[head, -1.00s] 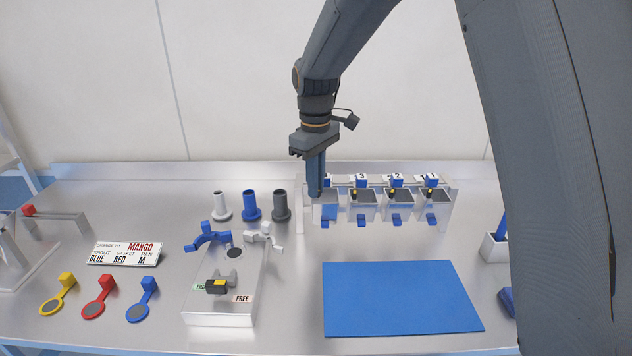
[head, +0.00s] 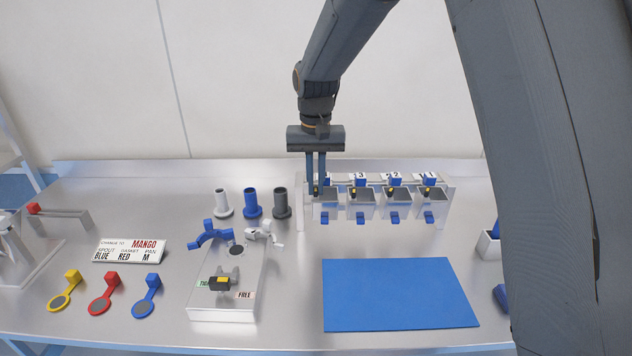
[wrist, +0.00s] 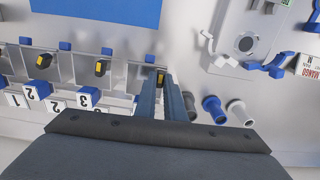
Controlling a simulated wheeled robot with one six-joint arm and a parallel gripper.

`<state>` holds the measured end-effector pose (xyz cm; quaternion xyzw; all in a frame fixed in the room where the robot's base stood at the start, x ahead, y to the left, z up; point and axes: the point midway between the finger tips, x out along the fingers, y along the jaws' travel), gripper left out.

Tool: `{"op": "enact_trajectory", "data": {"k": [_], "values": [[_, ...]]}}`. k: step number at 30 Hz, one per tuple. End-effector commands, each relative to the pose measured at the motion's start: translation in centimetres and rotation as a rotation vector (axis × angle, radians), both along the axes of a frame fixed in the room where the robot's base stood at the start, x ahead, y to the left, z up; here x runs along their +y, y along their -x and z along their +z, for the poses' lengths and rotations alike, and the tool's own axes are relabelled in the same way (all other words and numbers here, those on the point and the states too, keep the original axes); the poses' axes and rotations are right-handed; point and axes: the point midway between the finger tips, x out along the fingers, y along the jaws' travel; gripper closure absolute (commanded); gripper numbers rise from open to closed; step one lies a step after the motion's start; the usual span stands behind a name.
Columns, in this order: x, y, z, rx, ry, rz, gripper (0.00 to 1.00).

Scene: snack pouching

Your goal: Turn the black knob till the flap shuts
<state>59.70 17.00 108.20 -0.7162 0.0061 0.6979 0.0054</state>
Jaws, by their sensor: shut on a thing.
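My gripper (head: 316,190) points down at the leftmost hopper (head: 327,206) of the row. It is shut on a black knob with a yellow mark, which shows between the fingertips in the wrist view (wrist: 161,77). In the head view the fingers hide most of this knob. The blue flap (head: 325,219) of this hopper shows only as a small tab at the front, much like the tabs on the neighbouring hoppers. I cannot tell whether it is fully shut.
Hoppers 3 (head: 360,204), 2 and 1 stand close to the right. Grey (head: 282,204), blue and white spouts stand close to the left.

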Motion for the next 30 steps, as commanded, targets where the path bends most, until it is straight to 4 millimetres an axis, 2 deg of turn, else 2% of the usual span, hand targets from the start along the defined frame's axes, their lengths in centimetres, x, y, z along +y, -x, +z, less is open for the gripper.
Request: {"op": "enact_trajectory", "data": {"k": [12,28,29,30], "values": [[0.01,-0.06,0.08,-0.002,-0.005,-0.174,1.0],[0.01,-0.08,0.07,-0.002,-0.006,-0.193,1.0],[0.01,-0.08,0.07,-0.002,-0.006,-0.193,0.86],[0.02,-0.08,0.07,-0.002,-0.006,-0.193,0.79]]}}
